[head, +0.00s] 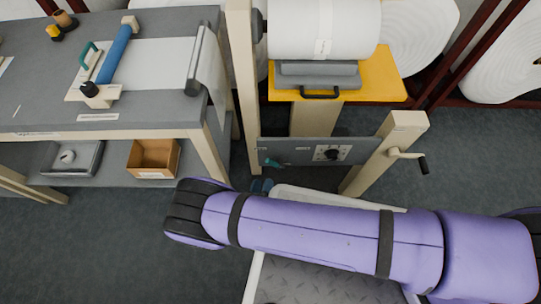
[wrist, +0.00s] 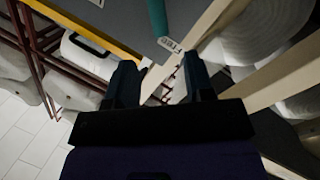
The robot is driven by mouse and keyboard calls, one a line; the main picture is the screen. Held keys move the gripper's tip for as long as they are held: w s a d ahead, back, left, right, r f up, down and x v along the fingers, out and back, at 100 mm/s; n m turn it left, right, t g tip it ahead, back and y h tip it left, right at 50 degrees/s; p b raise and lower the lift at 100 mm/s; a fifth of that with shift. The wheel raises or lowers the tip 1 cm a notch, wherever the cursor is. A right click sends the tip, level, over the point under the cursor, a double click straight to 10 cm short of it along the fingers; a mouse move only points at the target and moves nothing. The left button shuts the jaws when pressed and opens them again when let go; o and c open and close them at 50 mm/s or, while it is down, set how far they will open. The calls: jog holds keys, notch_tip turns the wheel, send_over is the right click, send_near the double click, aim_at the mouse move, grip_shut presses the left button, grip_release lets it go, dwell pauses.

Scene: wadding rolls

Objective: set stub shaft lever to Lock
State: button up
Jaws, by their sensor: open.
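A teal lever (head: 272,162) sits at the left end of the grey panel (head: 290,150) between two pale posts. In the wrist view the teal lever (wrist: 158,16) points down from the top edge, with a small white label (wrist: 170,44) by its end. I cannot read the label, so the lever's setting is unclear. My gripper (wrist: 160,75) is open and empty, its dark fingers apart, below the lever in the picture and not touching it. In the head view my purple arm hides most of the gripper.
The panel also carries a black dial (head: 333,153). A crank handle (head: 408,158) sticks out from the right post. A yellow platform (head: 390,85) and a white roll (head: 320,28) are above. A grey workbench (head: 150,115) stands at left. Pale beams cross the wrist view's right side.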

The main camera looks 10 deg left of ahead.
aim_at(269, 161)
jog(key=w, duration=0.9)
jog(key=shift+w+d, duration=0.1)
jog(key=shift+w, duration=0.25)
grip_shut()
